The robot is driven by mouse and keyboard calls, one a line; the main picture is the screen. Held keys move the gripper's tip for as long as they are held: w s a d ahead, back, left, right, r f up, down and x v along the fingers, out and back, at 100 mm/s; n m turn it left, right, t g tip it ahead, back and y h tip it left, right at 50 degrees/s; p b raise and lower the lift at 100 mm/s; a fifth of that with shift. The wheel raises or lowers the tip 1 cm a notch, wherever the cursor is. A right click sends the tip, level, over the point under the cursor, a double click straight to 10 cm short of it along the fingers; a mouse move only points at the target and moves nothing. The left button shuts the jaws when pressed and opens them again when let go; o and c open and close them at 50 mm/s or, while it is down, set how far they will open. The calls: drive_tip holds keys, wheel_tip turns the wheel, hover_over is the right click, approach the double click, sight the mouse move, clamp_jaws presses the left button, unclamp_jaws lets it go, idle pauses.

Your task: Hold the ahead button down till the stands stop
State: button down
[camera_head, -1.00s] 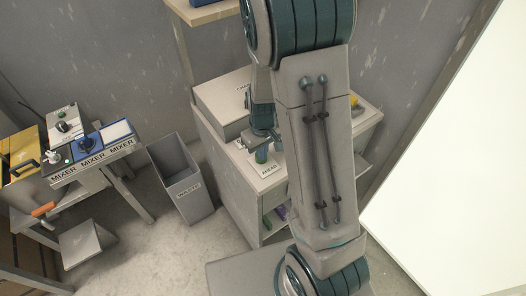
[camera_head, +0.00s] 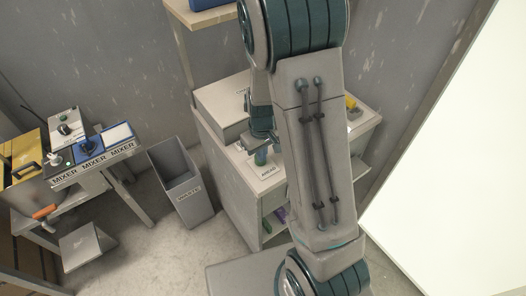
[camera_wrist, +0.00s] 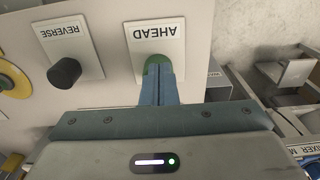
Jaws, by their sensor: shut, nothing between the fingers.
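The ahead button (camera_wrist: 157,60) is green and sits under a white AHEAD label (camera_wrist: 155,36) in the wrist view. My gripper (camera_wrist: 159,72) is shut and empty, its fingertips over the button and hiding most of it. Whether the fingertips press it in, I cannot tell. In the head view my gripper (camera_head: 261,157) is low at the cabinet top, just behind the AHEAD label (camera_head: 268,172). The black reverse knob (camera_wrist: 65,71) is beside it in the wrist view, under the REVERSE label (camera_wrist: 65,32). The stands are not recognisable in these frames.
A yellow-ringed button (camera_wrist: 12,80) lies at the panel's left edge in the wrist view. In the head view a grey box (camera_head: 221,106) stands on the cabinet (camera_head: 234,185). A waste bin (camera_head: 182,182) and the mixer bench (camera_head: 94,160) are to the left.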

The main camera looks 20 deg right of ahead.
drive_tip(key=shift+s+a+f, duration=0.1)
drive_tip(key=shift+s+f, duration=0.5)
drive_tip(key=shift+f, duration=0.15)
idle(2.5)
drive_tip(key=shift+w+r, duration=0.15)
drive_tip(key=shift+r, duration=0.05)
idle(1.8)
drive_tip(key=shift+w+r+p, duration=0.25)
drive_tip(key=shift+r+p, duration=0.25)
drive_tip(key=shift+p, duration=0.05)
drive_tip(key=w+r+p, duration=0.2)
drive_tip(key=w+r, duration=0.1)
drive_tip(key=shift+w+a+p, duration=0.1)
drive_tip(key=shift+w+p, duration=0.15)
drive_tip(key=shift+p, duration=0.1)
wheel_tip(320, 180, up, 11)
drive_tip(key=s, duration=0.3)
drive_tip(key=s+r+m+t, duration=0.1)
drive_tip(key=s+r, duration=0.3)
drive_tip(key=s, duration=0.3)
drive_tip(key=s+r+m+t, duration=0.1)
drive_tip(key=s+r+m, duration=0.1)
drive_tip(key=s+r, duration=0.2)
drive_tip(key=s, duration=0.3)
drive_tip(key=shift+d+r+m+t+b, duration=0.25)
drive_tip(key=shift+d+m+t+b, duration=0.05)
